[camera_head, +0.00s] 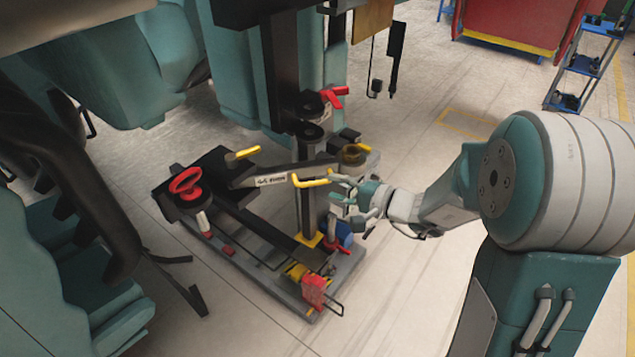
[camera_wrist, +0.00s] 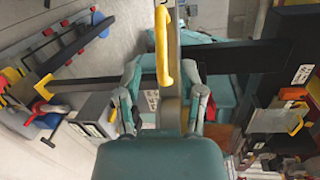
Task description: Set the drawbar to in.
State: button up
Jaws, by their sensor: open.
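The drawbar looks to be the dark grey bar (camera_head: 285,174) with a white label, lying across the low rig in the head view. A yellow handle (camera_head: 312,182) sticks out near its right end. My gripper (camera_head: 343,192) is just right of this handle, with its fingers pointing left towards it. In the wrist view the yellow handle (camera_wrist: 162,48) runs down the middle, its lower end in the gap between my open fingers (camera_wrist: 163,78). I cannot tell whether a finger touches it. Nothing is gripped.
A red ring handle (camera_head: 186,181) sits at the rig's left end. Another yellow handle (camera_head: 242,153) is behind the bar. A dark post (camera_head: 308,205) rises close to my gripper, and a red block (camera_head: 314,291) is at the front. Teal seats (camera_head: 60,270) stand left.

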aim_at(320, 184)
jog(key=x, duration=0.5)
jog(key=shift+a, duration=0.15)
jog(key=shift+s, duration=0.1)
grip_shut()
